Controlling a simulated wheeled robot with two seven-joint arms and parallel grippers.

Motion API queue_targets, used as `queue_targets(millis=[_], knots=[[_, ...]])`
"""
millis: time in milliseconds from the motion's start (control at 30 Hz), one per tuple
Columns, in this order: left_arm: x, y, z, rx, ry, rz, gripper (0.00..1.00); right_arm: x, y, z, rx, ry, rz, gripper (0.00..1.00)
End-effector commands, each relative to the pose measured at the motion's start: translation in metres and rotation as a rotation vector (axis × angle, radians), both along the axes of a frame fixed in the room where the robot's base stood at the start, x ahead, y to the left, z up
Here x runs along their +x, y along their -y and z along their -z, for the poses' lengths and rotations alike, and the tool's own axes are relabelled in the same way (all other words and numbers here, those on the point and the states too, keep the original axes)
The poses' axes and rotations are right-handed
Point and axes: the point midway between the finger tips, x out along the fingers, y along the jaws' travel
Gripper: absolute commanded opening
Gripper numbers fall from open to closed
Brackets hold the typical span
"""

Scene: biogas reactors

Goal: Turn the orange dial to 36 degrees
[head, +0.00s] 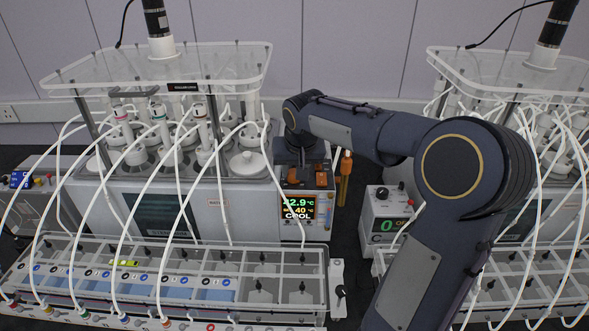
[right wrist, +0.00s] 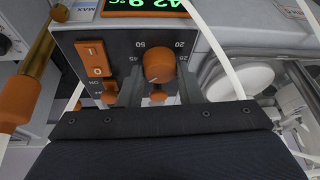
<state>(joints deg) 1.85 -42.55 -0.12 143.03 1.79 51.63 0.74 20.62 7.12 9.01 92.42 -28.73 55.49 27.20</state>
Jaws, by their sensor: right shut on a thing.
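The orange dial (right wrist: 159,66) is on a dark panel in the right wrist view, with scale numbers such as 50, 45, 20 and 25 printed around it. My right gripper (right wrist: 160,82) reaches over the panel with one grey finger on each side of the dial and is shut on it. I cannot read the dial's exact angle. In the head view my right gripper (head: 293,163) comes down onto the panel from above and covers most of the dial. My left gripper is out of view.
The display (head: 298,209) beside the panel reads 42.9 °C, with 40 and COOL below. An orange rocker switch (right wrist: 95,58) is near the dial. An orange-handled brass part (head: 345,165) stands close by. White tubes (head: 270,170) hang around the reactor.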

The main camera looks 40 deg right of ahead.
Motion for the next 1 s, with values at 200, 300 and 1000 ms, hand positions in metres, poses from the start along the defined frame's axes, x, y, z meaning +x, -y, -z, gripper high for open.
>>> queue_targets(millis=[200,300,1000], knots=[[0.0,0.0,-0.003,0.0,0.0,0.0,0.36,0.0001,0.0014,-0.0009,0.001,0.002,-0.201,0.09],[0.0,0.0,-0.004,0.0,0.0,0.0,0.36,0.0001,0.002,-0.0007,0.002,0.001,-0.292,0.09],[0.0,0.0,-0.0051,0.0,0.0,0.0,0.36,0.0008,0.0023,-0.0001,0.001,0.0,-0.656,0.09]])
